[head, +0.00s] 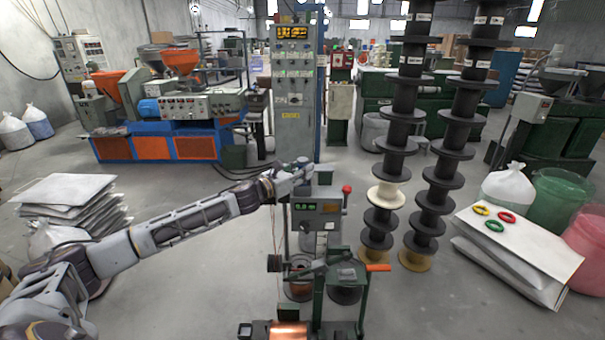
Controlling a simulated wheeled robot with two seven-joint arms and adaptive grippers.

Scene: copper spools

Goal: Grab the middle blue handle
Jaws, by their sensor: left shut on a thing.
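My left arm reaches in from the left. My left gripper (300,169) is at the top left of a grey-green machine head (316,212), in front of the tall control cabinet (294,72). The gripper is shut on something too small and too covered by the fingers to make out. I cannot pick out a blue handle clearly. A red knob (347,188) is on the right of the machine head, apart from the gripper. An orange handle (378,267) sticks out lower right. My right gripper is not in view.
Tall stacks of black spools (405,95) stand right of the machine. A copper spool (288,333) is at the bottom. Stacked white sacks (515,240) carry red, yellow and green rings. An orange-and-blue machine (158,142) stands back left. Open floor lies left of the machine.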

